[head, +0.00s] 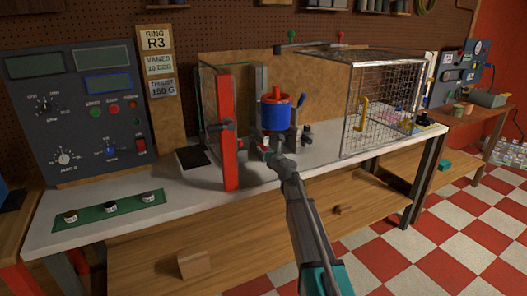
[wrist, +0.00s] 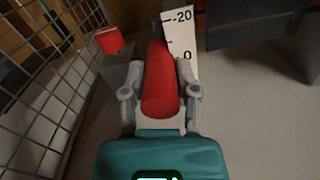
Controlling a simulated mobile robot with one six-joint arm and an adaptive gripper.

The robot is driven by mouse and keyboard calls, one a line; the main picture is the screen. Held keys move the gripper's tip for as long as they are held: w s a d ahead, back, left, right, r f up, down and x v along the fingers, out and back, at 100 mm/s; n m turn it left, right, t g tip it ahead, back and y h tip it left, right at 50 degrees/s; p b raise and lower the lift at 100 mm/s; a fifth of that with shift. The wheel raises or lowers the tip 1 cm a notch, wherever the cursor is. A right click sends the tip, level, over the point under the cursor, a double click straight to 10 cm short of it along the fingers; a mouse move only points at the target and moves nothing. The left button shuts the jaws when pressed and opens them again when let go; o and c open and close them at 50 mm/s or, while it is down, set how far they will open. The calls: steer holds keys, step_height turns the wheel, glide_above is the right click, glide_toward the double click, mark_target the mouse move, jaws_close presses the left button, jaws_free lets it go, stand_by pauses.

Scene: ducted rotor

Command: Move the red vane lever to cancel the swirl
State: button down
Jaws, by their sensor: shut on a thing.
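The red vane lever (wrist: 158,70) lies between the two grey fingers of my gripper (wrist: 160,88) in the wrist view, and the fingers are shut on it. A white scale plate (wrist: 183,38) marked -20 and 0 stands just behind the lever; the lever's far end is by the plate's left edge. In the head view my gripper (head: 268,153) reaches the bench in front of the blue and red ducted rotor (head: 274,115). The lever is too small and too covered there to make out clearly.
A red upright post (head: 227,130) stands close left of my gripper. A wire mesh cage (head: 385,105) is to the right. In the wrist view a separate red block (wrist: 108,40) sits left of the lever near mesh. A sign (head: 161,65) reads "VANES 25 DEG".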

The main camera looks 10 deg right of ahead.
steer(key=shift+f+b, duration=0.55)
steer(key=shift+f, duration=0.2)
steer(key=shift+c, duration=1.9)
jaws_free()
steer(key=shift+v, duration=5.95)
steer(key=shift+c, duration=0.2)
